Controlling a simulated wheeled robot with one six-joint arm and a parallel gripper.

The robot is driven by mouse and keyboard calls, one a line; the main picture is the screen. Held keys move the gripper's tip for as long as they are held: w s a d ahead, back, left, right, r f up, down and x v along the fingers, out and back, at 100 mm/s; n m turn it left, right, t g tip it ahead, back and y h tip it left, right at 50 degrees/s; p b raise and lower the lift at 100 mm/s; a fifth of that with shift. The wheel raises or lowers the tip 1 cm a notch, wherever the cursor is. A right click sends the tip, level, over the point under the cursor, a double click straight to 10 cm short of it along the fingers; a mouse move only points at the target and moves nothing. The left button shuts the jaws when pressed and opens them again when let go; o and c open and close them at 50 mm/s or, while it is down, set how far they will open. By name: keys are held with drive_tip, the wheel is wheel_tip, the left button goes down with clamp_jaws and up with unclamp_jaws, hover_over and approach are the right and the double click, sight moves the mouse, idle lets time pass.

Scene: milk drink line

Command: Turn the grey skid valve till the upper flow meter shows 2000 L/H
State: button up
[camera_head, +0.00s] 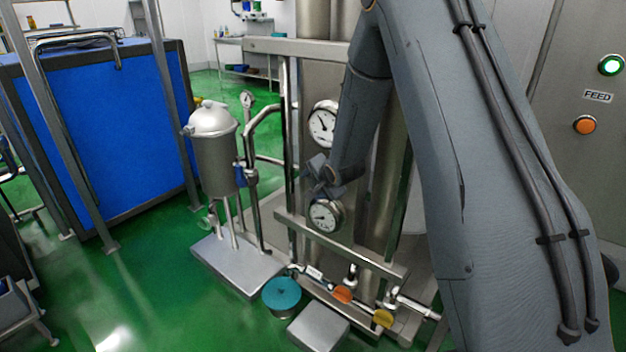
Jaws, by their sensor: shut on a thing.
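The upper flow meter (323,122) is a round white dial on the steel skid, partly covered at its right by my arm. Its needle shows, but the figures are too small to read. A lower dial (324,216) sits below it. My gripper (319,178) is between the two dials, at the front of the skid, with its jaws shut on the grey skid valve. The valve is mostly hidden behind the dark jaws and wrist, so its angle cannot be told.
A steel vessel (215,160) stands left of the skid frame (330,246). Low down are a teal round part (282,296), an orange knob (342,294) and a yellow knob (383,319). A blue-panelled unit (95,130) stands left; a FEED panel (575,165) is right. Green floor lies between.

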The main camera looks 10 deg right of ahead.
drive_tip(key=shift+w+d+r+g+h, duration=0.2)
drive_tip(key=shift+w+d+g+h, duration=0.15)
drive_tip(key=shift+g+h, duration=0.15)
drive_tip(key=shift+o, duration=0.3)
drive_tip(key=b, duration=0.5)
drive_tip(key=shift+w+d+g+h+b, duration=0.1)
drive_tip(key=shift+w+g+h+b, duration=0.2)
drive_tip(key=shift+b, duration=0.1)
drive_tip(key=b, duration=0.4)
drive_tip(key=shift+s, duration=0.1)
drive_tip(key=shift+s+a+n+g+b, duration=0.25)
drive_tip(key=shift+n+g+b, duration=0.25)
drive_tip(key=shift+b, duration=0.6)
